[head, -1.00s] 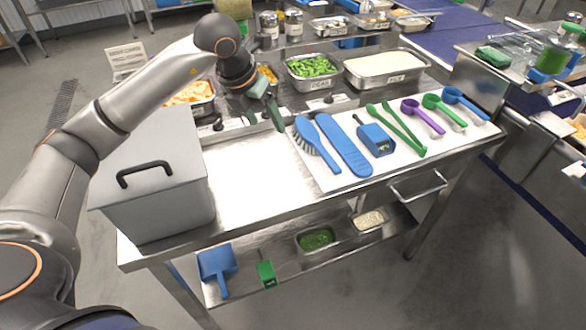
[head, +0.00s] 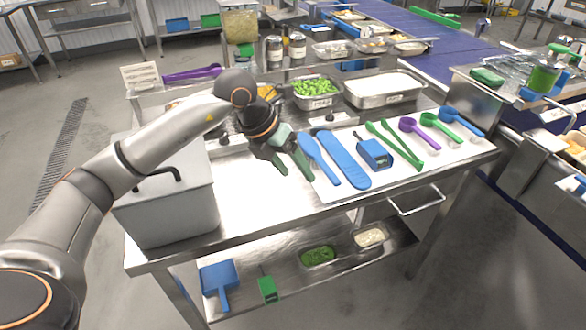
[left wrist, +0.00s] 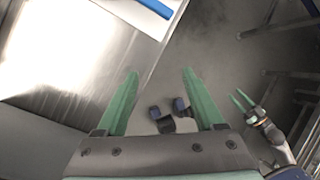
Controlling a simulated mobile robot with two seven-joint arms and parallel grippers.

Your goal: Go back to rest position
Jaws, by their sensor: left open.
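My left gripper (head: 297,175) is open and empty. In the head view it hangs over the steel table, beside the blue brush (head: 322,162), between the grey lidded box (head: 168,217) and the row of utensils. In the left wrist view its two green fingers (left wrist: 160,73) are spread apart with nothing between them, and the table edge and floor show beyond. My right gripper (left wrist: 242,98) is small at the right of the left wrist view, low beside the table, with its green fingers apart and empty. It is outside the head view.
The steel table (head: 245,205) has bare room in front of the left gripper. Food trays (head: 385,100) stand behind. A lower shelf (head: 290,275) holds more items.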

